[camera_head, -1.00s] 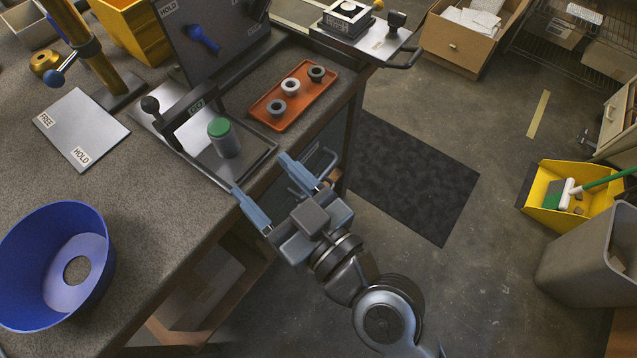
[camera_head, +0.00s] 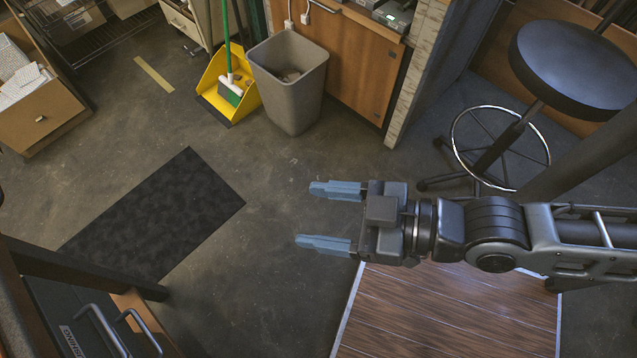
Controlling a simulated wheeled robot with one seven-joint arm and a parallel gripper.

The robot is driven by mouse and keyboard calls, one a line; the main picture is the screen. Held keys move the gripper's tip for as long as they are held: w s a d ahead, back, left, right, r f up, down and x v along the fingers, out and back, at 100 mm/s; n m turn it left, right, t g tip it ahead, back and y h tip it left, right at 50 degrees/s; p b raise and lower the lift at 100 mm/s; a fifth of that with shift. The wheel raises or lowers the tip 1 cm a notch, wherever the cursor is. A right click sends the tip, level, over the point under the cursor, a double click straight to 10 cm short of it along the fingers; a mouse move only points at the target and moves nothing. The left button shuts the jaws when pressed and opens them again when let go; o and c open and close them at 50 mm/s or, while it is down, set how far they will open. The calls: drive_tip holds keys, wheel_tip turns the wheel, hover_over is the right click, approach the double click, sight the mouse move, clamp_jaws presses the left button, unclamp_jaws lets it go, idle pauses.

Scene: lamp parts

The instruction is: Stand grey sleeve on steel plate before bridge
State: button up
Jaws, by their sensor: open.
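My gripper (camera_head: 328,217) is open and empty, with its two blue fingers pointing left over the bare concrete floor. The grey sleeve, the steel plate and the bridge are not in the head view now. In the earlier head frame, a grey cylinder with a green top stands on the steel plate, close by the dark bridge with a black knob.
A black mat (camera_head: 158,216) lies on the floor at left. A grey bin (camera_head: 290,85), a yellow dustpan (camera_head: 215,85) and a wooden cabinet (camera_head: 352,62) stand at the back. A black stool (camera_head: 570,65) stands at right. A workbench corner (camera_head: 70,270) shows at lower left.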

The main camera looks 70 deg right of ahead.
drive_tip(key=s+d+r+m+h, duration=0.1)
drive_tip(key=s+d+r+h, duration=0.1)
drive_tip(key=s+r, duration=0.2)
drive_tip(key=shift+s+d+r+m, duration=0.15)
drive_tip(key=shift+s+d+m, duration=0.15)
drive_tip(key=shift+s, duration=0.85)
idle(0.5)
